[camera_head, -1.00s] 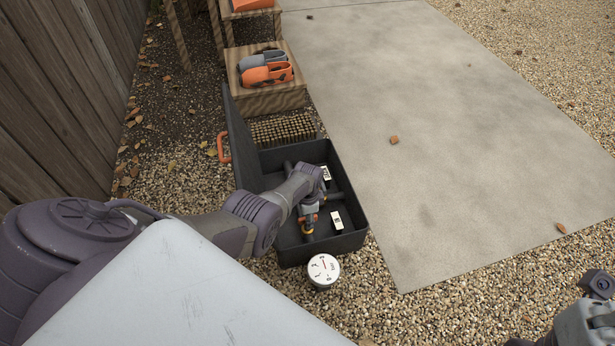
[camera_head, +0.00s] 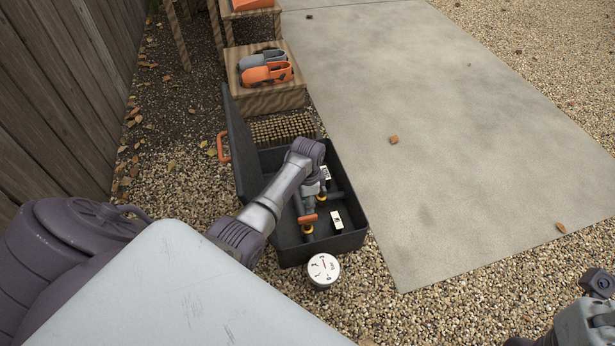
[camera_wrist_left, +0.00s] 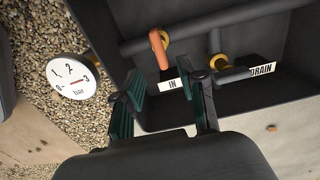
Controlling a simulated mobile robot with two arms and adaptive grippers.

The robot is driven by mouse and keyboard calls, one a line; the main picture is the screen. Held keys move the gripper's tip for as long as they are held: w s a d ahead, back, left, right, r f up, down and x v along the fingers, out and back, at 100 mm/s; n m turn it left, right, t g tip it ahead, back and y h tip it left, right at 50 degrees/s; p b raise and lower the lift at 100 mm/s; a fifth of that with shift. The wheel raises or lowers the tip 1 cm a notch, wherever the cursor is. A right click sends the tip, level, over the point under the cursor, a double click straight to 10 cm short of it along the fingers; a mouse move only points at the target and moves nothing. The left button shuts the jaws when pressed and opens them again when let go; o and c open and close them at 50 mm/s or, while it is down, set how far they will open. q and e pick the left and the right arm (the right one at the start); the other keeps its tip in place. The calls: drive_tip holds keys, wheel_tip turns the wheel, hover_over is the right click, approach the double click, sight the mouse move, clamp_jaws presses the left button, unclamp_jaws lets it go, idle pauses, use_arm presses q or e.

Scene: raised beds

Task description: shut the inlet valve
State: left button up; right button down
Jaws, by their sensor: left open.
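The inlet valve has an orange lever (camera_wrist_left: 160,50) beside the white IN label (camera_wrist_left: 172,85) in the left wrist view. In the head view the orange lever (camera_head: 307,218) shows in the open black valve box (camera_head: 349,240). I cannot tell whether the lever lies along or across its own pipe. My left gripper (camera_wrist_left: 161,72) is open, its fingers spread, with the lever showing just past and between the fingertips. It holds nothing. In the head view the left gripper (camera_head: 305,195) is partly hidden by my wrist. My right gripper (camera_head: 600,284) is at the right edge, mostly cut off.
A grey lever (camera_wrist_left: 234,75) sits by the DRAIN label (camera_wrist_left: 263,69). A round bar gauge (camera_wrist_left: 73,78) stands outside the box, its red needle towards 3. The box lid (camera_head: 240,140) stands open. Shoes (camera_head: 266,73) rest on a wooden block.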

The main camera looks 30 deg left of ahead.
use_arm(q)
drive_tip(key=shift+r, duration=1.5)
